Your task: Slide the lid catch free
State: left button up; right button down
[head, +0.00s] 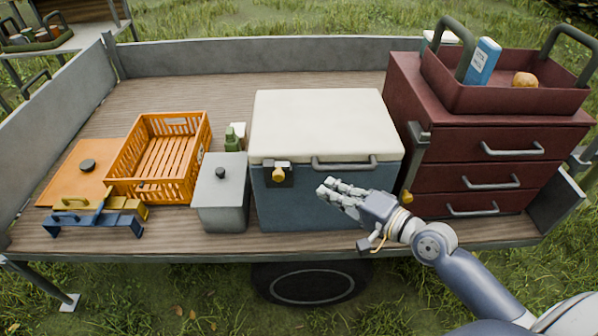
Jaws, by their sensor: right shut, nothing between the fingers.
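A blue-grey cool box with a closed cream lid (325,118) stands in the middle of the wooden trailer bed. Its lid catch (279,174) is a yellow knob on a dark plate, at the left of the front face. A grey bar handle (343,165) is to the right of the catch. My right gripper (325,188) is in front of the box's front face, to the right of and slightly below the catch. Its fingers are shut and empty, pointing left, apart from the catch. My left gripper is not in view.
A red drawer cabinet (486,187) with a red tote (500,98) on top stands at the right. A grey lidded bin (220,205) is close to the box's left side. An orange crate (201,150) and blue and yellow clamps (92,228) lie further left.

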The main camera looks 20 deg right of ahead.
aim_at(282, 172)
jog(key=shift+w, duration=0.1)
jog(key=p+x, duration=0.2)
jog(key=x, duration=0.8)
jog(key=shift+f, duration=0.2)
jog(key=shift+w+a+r+p, duration=0.1)
jog(key=shift+w+a+p, duration=0.1)
jog(key=shift+a+p, duration=0.45)
jog(key=shift+w+a+r+p, duration=0.15)
jog(key=shift+a+p, duration=0.25)
jog(key=shift+a, duration=0.4)
jog(key=shift+f, duration=0.2)
